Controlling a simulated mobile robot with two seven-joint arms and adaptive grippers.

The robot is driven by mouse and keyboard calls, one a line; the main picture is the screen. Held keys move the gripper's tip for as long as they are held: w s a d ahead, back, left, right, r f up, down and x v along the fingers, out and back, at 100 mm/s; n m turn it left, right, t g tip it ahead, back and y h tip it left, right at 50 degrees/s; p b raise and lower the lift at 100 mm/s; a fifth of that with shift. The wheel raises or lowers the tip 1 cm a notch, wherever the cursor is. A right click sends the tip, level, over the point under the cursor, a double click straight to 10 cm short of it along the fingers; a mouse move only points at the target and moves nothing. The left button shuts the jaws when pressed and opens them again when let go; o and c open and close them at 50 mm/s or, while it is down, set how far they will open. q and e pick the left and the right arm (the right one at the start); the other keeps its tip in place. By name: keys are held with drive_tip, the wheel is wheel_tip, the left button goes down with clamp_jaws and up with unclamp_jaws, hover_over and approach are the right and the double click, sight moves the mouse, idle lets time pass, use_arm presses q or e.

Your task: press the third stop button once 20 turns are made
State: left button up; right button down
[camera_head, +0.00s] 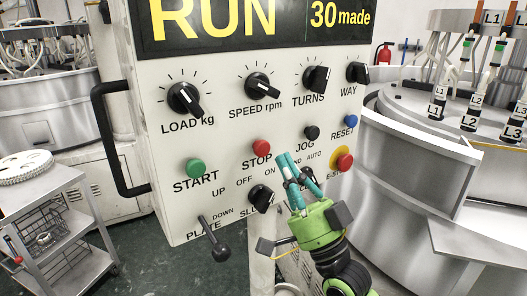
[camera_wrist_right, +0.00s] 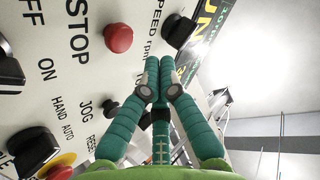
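The control panel (camera_head: 215,135) fills the middle of the head view. Its display (camera_head: 240,20) reads RUN and 30 made. One red STOP button (camera_head: 261,148) is on this panel, right of the green START button (camera_head: 195,168). In the wrist view the red STOP button (camera_wrist_right: 118,38) is left of and above the fingertips. My right gripper (camera_head: 292,165) has its teal fingers drawn together and empty, in front of the panel near JOG, below and right of STOP. The fingertips (camera_wrist_right: 170,64) look apart from STOP; contact with the panel cannot be told. My left gripper is not in view.
A black JOG button (camera_head: 311,132), blue RESET button (camera_head: 351,121) and red E-stop (camera_head: 343,160) are close to my right gripper. Knobs line the panel, and a plate lever (camera_head: 214,240) sticks out below. A cart (camera_head: 50,225) stands left, a round machine (camera_head: 420,160) right.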

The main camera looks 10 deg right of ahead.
sight(272, 158)
drive_tip(key=shift+w+a, duration=0.25)
drive_tip(key=shift+w, duration=0.4)
drive_tip(key=shift+w+a, duration=0.2)
drive_tip(key=shift+w, duration=0.4)
idle(0.6)
drive_tip(key=shift+w+a, duration=0.15)
drive_tip(key=shift+w, duration=0.25)
drive_tip(key=shift+w+a+b, duration=0.15)
drive_tip(key=shift+w+b, duration=0.15)
drive_tip(key=shift+w, duration=0.05)
idle(0.7)
drive_tip(key=shift+s, duration=0.1)
drive_tip(key=shift+s+d, duration=0.3)
drive_tip(key=shift+s, duration=0.4)
drive_tip(key=shift+s+d+p, duration=0.25)
drive_tip(key=shift+s+d, duration=0.05)
drive_tip(key=shift+s, duration=0.5)
drive_tip(key=shift+s+d+p, duration=0.25)
drive_tip(key=shift+s+d, duration=0.05)
drive_tip(key=shift+s, duration=0.45)
drive_tip(key=shift+s+d+p, duration=0.25)
drive_tip(key=shift+s+d, duration=0.05)
drive_tip(key=shift+s, duration=0.5)
